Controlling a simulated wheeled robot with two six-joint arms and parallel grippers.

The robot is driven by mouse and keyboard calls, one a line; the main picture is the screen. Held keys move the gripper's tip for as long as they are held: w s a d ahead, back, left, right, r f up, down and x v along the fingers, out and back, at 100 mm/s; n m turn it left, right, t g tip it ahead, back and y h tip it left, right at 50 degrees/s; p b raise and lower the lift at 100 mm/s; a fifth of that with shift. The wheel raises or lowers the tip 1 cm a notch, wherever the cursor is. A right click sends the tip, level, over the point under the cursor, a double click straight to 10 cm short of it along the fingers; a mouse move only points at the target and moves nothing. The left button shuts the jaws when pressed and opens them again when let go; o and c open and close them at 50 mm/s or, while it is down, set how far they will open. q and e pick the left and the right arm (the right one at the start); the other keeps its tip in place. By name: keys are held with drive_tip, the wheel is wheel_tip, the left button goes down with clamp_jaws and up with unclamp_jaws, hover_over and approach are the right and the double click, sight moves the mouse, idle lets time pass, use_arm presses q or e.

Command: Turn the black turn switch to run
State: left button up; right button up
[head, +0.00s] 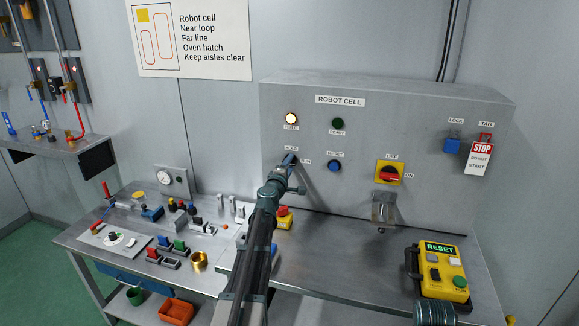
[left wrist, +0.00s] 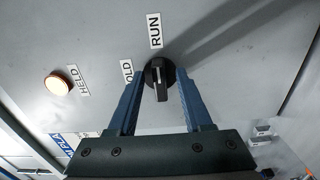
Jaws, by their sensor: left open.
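The black turn switch (left wrist: 158,75) sits on the grey panel in the left wrist view, with a RUN label (left wrist: 154,30) above it and a partly hidden HOLD label (left wrist: 127,71) to its left. Its black bar lies roughly upright in that view; which setting it marks I cannot tell. My left gripper (left wrist: 160,84) is open, one blue finger on each side of the switch; whether they touch it is unclear. In the head view my left gripper (head: 291,162) reaches the panel and largely hides the switch.
The ROBOT CELL panel (head: 420,105) carries a lit HELD lamp (head: 291,118), a dark green lamp (head: 338,123), a blue RESET button (head: 334,166) and a red-and-yellow OFF/ON switch (head: 390,173). A yellow RESET box (head: 443,272) stands on the bench at right. Several small parts crowd the bench left of my arm.

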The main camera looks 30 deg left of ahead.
use_arm(q)
drive_tip(key=v, duration=1.3)
drive_tip(key=shift+s+d, duration=0.2)
drive_tip(key=shift+s, duration=0.15)
